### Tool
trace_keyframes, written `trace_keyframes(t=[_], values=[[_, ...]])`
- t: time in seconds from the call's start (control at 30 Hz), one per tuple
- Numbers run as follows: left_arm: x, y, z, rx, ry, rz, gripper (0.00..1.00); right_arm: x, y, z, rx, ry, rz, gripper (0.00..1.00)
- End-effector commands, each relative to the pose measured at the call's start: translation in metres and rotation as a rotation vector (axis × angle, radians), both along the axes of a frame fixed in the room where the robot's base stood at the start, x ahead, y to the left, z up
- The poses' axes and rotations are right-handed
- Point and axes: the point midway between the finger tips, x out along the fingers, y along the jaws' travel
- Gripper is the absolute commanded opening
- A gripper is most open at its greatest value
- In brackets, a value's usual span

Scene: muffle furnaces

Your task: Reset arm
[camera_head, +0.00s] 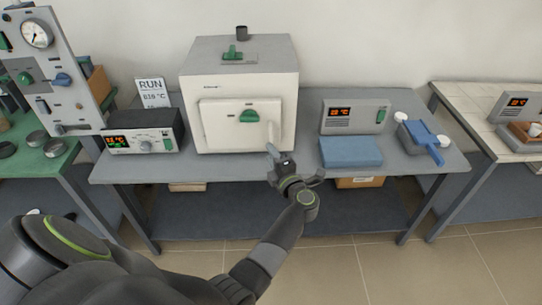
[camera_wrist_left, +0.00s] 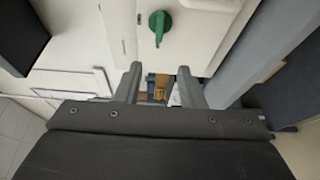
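My left arm reaches in from the lower left of the head view. The furnace door (camera_head: 228,122), with a green knob, looks shut. My right gripper is not in view.
The furnace stands on a grey table (camera_head: 215,168). A controller (camera_head: 143,133) and RUN sign (camera_head: 152,92) stand left of it. Other benches flank the table; floor in front is open.

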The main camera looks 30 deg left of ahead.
Motion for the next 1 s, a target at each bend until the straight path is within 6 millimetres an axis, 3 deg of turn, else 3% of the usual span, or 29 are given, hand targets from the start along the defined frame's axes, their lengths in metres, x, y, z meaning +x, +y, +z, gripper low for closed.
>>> trace_keyframes(t=[0.33, 0.47, 0.57, 0.67, 0.77, 0.87, 1.0], values=[[0.0, 0.001, -0.002, 0.006, 0.005, -0.004, 0.35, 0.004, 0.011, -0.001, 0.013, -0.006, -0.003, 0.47], [-0.005, 0.002, -0.023, 0.094, 0.066, -0.06, 0.35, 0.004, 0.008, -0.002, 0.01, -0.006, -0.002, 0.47], [-0.013, 0.0, -0.061, 0.236, 0.184, -0.174, 0.35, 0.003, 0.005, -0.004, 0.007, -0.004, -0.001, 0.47], [-0.031, -0.008, -0.121, 0.402, 0.363, -0.346, 0.35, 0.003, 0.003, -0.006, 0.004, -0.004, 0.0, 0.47], [-0.062, -0.017, -0.19, 0.54, 0.565, -0.538, 0.35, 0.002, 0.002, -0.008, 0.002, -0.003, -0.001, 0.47], [-0.103, -0.025, -0.253, 0.63, 0.753, -0.713, 0.35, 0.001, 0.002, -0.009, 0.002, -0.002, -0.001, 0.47], [-0.176, -0.029, -0.333, 0.708, 1.007, -0.944, 0.35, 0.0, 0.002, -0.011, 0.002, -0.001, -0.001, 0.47]])
